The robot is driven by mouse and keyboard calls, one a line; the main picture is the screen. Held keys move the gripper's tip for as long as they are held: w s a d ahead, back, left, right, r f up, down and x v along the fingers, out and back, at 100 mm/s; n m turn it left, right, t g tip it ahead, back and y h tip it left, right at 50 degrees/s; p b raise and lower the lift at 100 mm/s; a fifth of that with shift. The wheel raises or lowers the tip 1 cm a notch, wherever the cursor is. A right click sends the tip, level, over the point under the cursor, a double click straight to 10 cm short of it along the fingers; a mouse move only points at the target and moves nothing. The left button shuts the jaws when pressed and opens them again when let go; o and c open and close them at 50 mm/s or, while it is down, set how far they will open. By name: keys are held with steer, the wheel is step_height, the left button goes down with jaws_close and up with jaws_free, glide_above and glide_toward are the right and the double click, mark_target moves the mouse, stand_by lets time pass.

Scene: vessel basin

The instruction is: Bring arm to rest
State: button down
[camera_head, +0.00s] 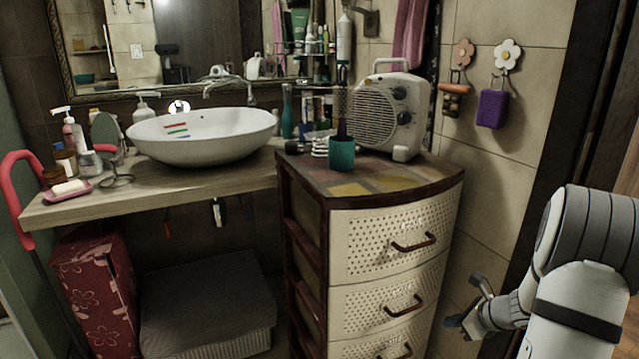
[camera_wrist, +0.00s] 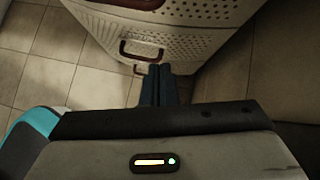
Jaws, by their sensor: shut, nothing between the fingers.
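My arm reaches in from the right edge of the head view, folded low beside the drawer cabinet. My gripper (camera_head: 457,321) is at the lower right, to the right of the cabinet's lower drawers. In the wrist view my gripper (camera_wrist: 158,72) points downward with its dark fingers together and nothing between them. The fingertips appear in front of a drawer handle in that view; whether they touch it, I cannot tell.
The drawer cabinet (camera_head: 385,245) stands left of my arm, with a fan heater (camera_head: 391,115) and a green cup (camera_head: 341,154) on top. A white vessel basin (camera_head: 203,137) sits on the wooden counter (camera_head: 240,171). Tiled floor (camera_wrist: 50,45) shows left of the cabinet in the wrist view.

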steer(key=s+a+r+n+g+p, duration=0.1)
steer(key=s+a+r+n+p, duration=0.25)
steer(key=a+r+n, duration=0.35)
steer(key=s+a+r+n+g+p, duration=0.25)
steer(key=a+r+p, duration=0.2)
steer(key=r, duration=0.45)
steer(key=s+a+r+n+g+p, duration=0.1)
steer(key=s+a+r+n+p, duration=0.25)
steer(key=a+r+n, duration=0.35)
steer(key=s+a+r+n+h+p, duration=0.2)
steer(key=s+r+n+p, duration=0.3)
steer(key=r, duration=0.3)
steer(key=s+a+r+n+h+p, duration=0.2)
steer(key=s+r+n+p, duration=0.4)
steer(key=s+r+n, duration=0.1)
step_height(320, 180, up, 2)
steer(key=shift+s+h, duration=0.3)
steer(key=shift+s, duration=0.35)
